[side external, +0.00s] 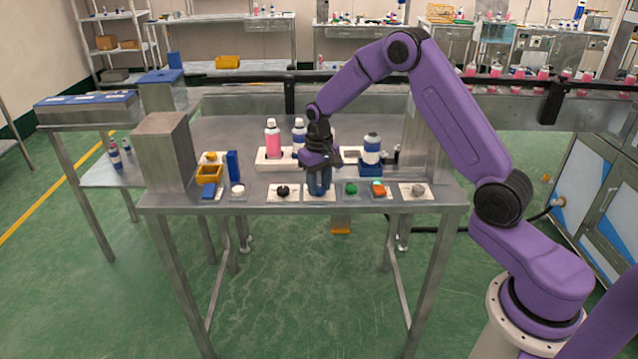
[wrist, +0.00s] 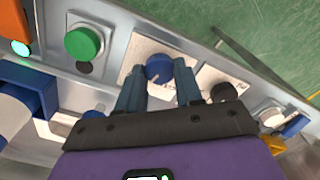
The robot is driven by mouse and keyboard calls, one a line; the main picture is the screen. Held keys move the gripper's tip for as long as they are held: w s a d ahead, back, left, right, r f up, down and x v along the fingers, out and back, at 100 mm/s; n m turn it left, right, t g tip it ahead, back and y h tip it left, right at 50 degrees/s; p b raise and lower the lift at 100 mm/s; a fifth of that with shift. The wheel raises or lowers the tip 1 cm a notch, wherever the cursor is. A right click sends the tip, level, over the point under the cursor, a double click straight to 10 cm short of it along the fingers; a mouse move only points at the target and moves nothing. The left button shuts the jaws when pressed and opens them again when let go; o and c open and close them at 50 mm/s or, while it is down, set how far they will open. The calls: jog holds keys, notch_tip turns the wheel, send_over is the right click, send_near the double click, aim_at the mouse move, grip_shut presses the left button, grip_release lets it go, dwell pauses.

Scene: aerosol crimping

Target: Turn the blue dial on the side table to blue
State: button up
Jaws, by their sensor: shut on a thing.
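The blue dial (wrist: 158,68) sits on a white label plate (wrist: 142,50) at the front edge of the metal table (side external: 232,128). In the wrist view its round blue top shows between my two fingers. My gripper (wrist: 159,80) is shut on the dial, with one finger on each side. In the side view my gripper (side external: 319,186) points down at the front edge, and its fingers hide most of the dial. The print on the plate is partly covered and too small to read, so I cannot tell which setting the dial points at.
A black knob (side external: 283,191) and a green button (side external: 351,188) flank the dial closely. An orange switch (side external: 379,191) and a grey knob (side external: 418,190) are farther right. A pink bottle (side external: 273,140) and a blue-and-white bottle (side external: 372,150) stand behind.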

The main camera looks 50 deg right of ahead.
aim_at(319, 188)
jog(key=m, duration=0.5)
jog(key=shift+m, duration=0.3)
dwell(0.4)
jog(key=o, duration=1)
jog(key=shift+o, duration=0.2)
jog(key=shift+r, duration=0.1)
notch_tip(319, 188, up, 17)
jog(key=shift+r, duration=0.1)
